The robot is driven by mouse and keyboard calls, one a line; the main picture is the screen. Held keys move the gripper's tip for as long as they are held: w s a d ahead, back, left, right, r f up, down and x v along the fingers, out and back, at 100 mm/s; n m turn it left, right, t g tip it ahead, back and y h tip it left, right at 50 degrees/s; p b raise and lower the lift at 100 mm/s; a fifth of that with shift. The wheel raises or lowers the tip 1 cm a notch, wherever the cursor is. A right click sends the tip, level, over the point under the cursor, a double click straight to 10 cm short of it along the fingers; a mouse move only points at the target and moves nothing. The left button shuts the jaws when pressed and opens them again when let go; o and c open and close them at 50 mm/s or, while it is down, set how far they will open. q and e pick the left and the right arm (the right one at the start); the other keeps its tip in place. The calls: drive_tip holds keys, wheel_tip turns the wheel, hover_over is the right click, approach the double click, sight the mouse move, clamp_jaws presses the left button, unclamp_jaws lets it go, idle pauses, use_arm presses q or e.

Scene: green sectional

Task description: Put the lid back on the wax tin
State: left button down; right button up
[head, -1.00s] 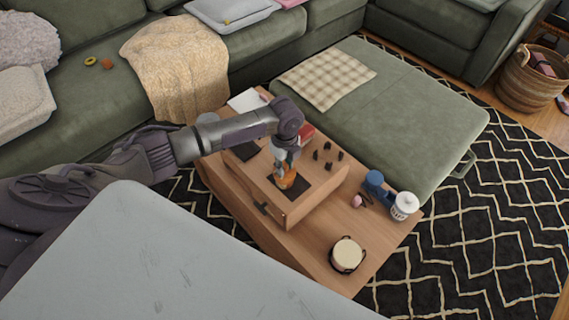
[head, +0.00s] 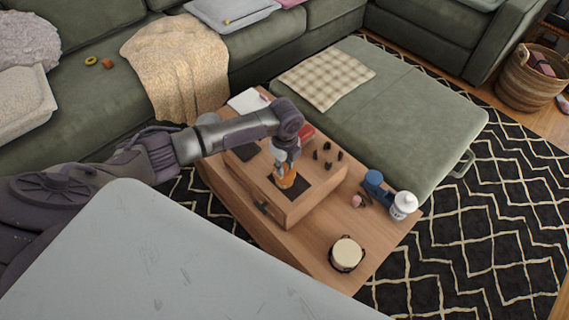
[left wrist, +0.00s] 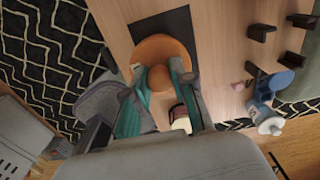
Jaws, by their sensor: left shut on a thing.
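My left gripper (head: 285,164) points down over the wooden box on the table and is shut on the knob of an orange round lid (left wrist: 172,56). The lid also shows in the head view (head: 291,184), over a dark mat (head: 311,190); I cannot tell whether it touches the mat. A round cream-topped container with dark side handles (head: 347,252), possibly the wax tin, stands near the table's front corner. The fingers hide part of the lid's knob. My right gripper is not in view.
The wooden box (head: 262,196) stands on the low table (head: 306,255). Small dark pieces (head: 328,155) stand on the box. A blue object (head: 374,180) and a white jar (head: 404,204) are at the table's right. Bare tabletop surrounds the cream-topped container.

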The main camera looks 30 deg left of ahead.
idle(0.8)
use_arm(q)
drive_tip(key=shift+c, duration=2)
unclamp_jaws()
drive_tip(key=shift+r+p, duration=0.1)
drive_tip(key=shift+p, duration=0.25)
drive_tip(key=shift+r+p, duration=3.45)
drive_tip(key=shift+p, duration=0.15)
drive_tip(key=shift+c, duration=0.3)
clamp_jaws()
